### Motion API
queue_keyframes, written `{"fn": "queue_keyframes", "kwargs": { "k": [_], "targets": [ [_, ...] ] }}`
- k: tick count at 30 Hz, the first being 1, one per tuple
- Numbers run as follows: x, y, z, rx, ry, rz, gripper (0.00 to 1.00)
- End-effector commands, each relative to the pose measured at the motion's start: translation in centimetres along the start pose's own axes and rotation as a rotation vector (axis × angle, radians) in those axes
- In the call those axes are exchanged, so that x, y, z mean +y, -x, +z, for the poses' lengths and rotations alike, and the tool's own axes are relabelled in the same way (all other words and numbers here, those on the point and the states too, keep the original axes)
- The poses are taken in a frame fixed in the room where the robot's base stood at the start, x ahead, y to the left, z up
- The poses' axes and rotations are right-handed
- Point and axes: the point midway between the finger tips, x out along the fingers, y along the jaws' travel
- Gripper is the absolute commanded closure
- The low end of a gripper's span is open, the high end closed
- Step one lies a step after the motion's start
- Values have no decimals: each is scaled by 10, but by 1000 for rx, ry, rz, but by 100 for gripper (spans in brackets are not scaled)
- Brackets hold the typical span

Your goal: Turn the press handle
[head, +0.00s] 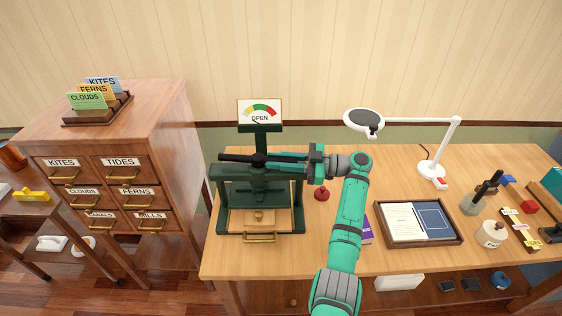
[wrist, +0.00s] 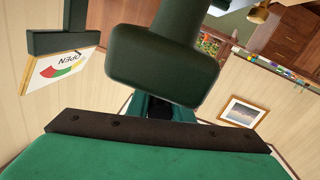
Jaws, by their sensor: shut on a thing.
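The dark green press (head: 297,212) stands on the left part of the table. Its dark handle bar (head: 235,158) lies across the top, close to level, with the left arm free. My gripper (head: 274,161) comes in from the right and is shut on the right side of the handle, which it mostly hides. A gauge sign (head: 260,111) marked OPEN, with coloured bands, stands behind the press; it shows tilted in the wrist view (wrist: 62,70). A large dark green part (wrist: 160,65), perhaps of the press, fills the upper middle there.
A wooden tray with a brass pull (head: 260,238) sits low in the press. A red knobbed object (head: 321,194) stands to its right. A framed tray (head: 459,236) and a white lamp (head: 432,170) are farther right. A drawer cabinet (head: 160,110) stands left.

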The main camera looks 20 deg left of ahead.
Motion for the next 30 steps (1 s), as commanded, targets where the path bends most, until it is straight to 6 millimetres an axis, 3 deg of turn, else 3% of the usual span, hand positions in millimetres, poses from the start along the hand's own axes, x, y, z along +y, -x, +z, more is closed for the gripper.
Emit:
{"fn": "queue_keyframes", "kwargs": {
  "k": [9, 10, 12, 23, 30],
  "targets": [
    [-2, -2, 3, -2, -5, -4, 100],
    [-2, -2, 3, -2, -5, -5, 78],
    [-2, -2, 3, -2, -5, -5, 62],
    [-1, 4, 1, -1, -3, -2, 62],
    [0, 37, 1, -2, -3, 0, 62]
  ]
}}
